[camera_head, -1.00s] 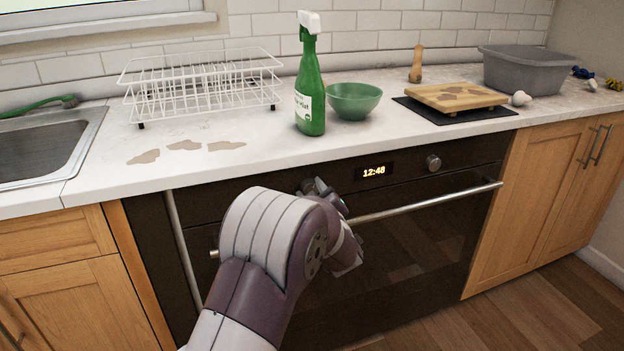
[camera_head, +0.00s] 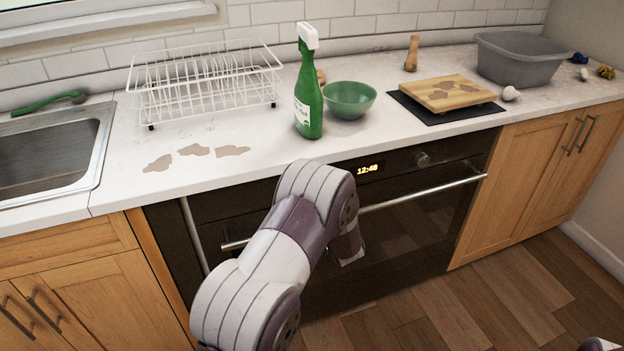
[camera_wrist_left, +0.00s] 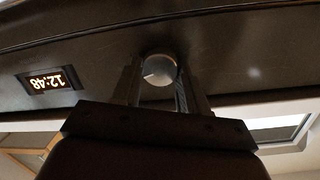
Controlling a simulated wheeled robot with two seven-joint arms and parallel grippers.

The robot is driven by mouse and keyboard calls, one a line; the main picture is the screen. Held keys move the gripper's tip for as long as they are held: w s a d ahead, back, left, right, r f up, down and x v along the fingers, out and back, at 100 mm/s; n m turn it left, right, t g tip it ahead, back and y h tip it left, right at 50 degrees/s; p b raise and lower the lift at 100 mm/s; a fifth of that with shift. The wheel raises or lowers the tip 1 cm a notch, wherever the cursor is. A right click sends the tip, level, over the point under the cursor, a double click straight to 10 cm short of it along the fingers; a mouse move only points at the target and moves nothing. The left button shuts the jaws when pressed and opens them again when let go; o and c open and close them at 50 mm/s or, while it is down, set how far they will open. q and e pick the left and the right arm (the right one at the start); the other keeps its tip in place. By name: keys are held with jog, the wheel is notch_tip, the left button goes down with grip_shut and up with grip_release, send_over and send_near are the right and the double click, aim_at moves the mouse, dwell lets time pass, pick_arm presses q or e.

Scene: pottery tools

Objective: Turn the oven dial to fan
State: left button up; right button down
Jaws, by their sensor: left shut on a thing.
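The built-in oven (camera_head: 410,225) is under the counter, with a lit clock (camera_head: 368,169) reading 12:48. One round dial (camera_head: 422,159) is right of the clock. A second, silvery dial (camera_wrist_left: 159,66) shows in the left wrist view, where the clock appears upside down. My left gripper (camera_wrist_left: 156,84) is shut on this second dial, one finger on each side. No dial markings are legible. In the head view my left arm hides this dial and the gripper.
The oven's bar handle (camera_head: 420,193) runs below the panel, close to my left arm. Above on the counter (camera_head: 230,172) are a dish rack (camera_head: 205,85), green spray bottle (camera_head: 309,105), green bowl (camera_head: 350,99), chopping board (camera_head: 448,92) and grey tub (camera_head: 520,60). The floor (camera_head: 490,300) at right is clear.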

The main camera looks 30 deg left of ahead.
pick_arm(q)
jog(key=shift+w+d+m+g+y+p, duration=0.1)
jog(key=shift+m+g+y+p, duration=0.15)
jog(key=shift+m+p, duration=1.5)
jog(key=shift+d+m+g+y+p, duration=0.15)
jog(key=shift+m+g+p, duration=0.2)
jog(key=shift+m+p, duration=1.35)
jog(key=shift+a+f+m, duration=0.1)
jog(key=shift+m, duration=0.35)
jog(key=o, duration=1.1)
jog(key=shift+c, duration=0.2)
jog(key=v, duration=1.2)
jog(key=shift+s+d, duration=0.2)
jog(key=shift+d, duration=0.1)
